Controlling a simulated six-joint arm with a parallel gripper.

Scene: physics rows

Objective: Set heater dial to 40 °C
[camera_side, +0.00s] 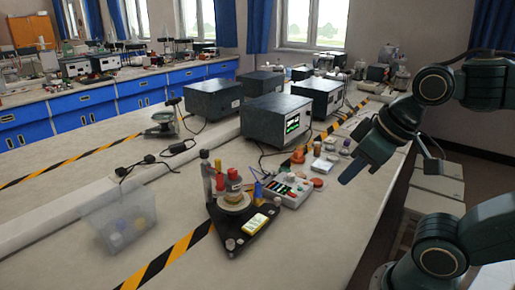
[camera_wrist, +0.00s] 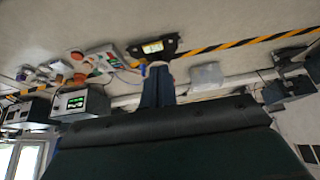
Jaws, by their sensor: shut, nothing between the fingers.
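A white control box (camera_side: 291,189) with red and green markings and a pale knob on top stands on the bench; it also shows in the wrist view (camera_wrist: 103,58). I cannot tell for sure which part is the heater dial, and no setting is readable. My gripper (camera_side: 345,180) is shut and empty, above the bench to the right of the box and apart from it. In the wrist view its fingers (camera_wrist: 157,68) overlap part of the stand.
A clear bin (camera_side: 118,225) with small coloured items stands left of the stand. Dark instrument boxes, one with a green screen (camera_side: 292,123), stand behind. Small orange and white items (camera_side: 298,156) lie near the control box. Bare bench (camera_side: 340,235) is free in front of my gripper.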

